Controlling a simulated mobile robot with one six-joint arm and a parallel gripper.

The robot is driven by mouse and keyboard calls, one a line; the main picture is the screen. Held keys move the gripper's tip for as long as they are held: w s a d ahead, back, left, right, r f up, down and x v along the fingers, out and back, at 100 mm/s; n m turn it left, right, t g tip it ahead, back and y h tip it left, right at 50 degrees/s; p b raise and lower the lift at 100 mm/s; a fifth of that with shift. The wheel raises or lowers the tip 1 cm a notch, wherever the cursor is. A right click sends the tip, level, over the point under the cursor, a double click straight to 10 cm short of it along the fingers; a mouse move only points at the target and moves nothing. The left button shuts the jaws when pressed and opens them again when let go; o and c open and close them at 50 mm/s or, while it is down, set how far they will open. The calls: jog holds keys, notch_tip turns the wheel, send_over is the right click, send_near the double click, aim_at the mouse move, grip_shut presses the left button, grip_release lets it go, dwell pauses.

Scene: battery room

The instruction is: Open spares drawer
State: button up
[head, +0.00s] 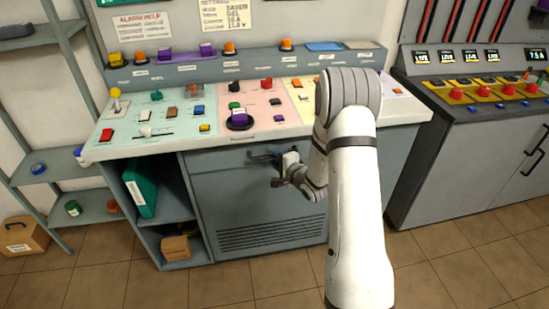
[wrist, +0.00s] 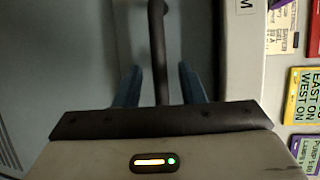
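The spares drawer (head: 218,161) is the grey front panel just under the desk's top edge; it looks closed, flush with the cabinet. Its dark bar handle (wrist: 158,45) runs between my fingers in the wrist view. My gripper (wrist: 160,84) is open, with one blue-grey finger on each side of the bar and a visible gap to each. In the head view my gripper (head: 272,160) is at the handle, and my arm hides the right part of the drawer front.
The console top (head: 150,148) above carries several buttons and levers. A vented panel (head: 265,235) lies below the drawer. An open cubby at left holds a green binder (head: 140,187). The floor in front is clear. Another control cabinet (head: 460,150) stands at right.

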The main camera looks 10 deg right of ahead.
jog(key=shift+w+a, duration=0.1)
jog(key=shift+w, duration=0.1)
jog(key=shift+c, duration=0.3)
grip_shut()
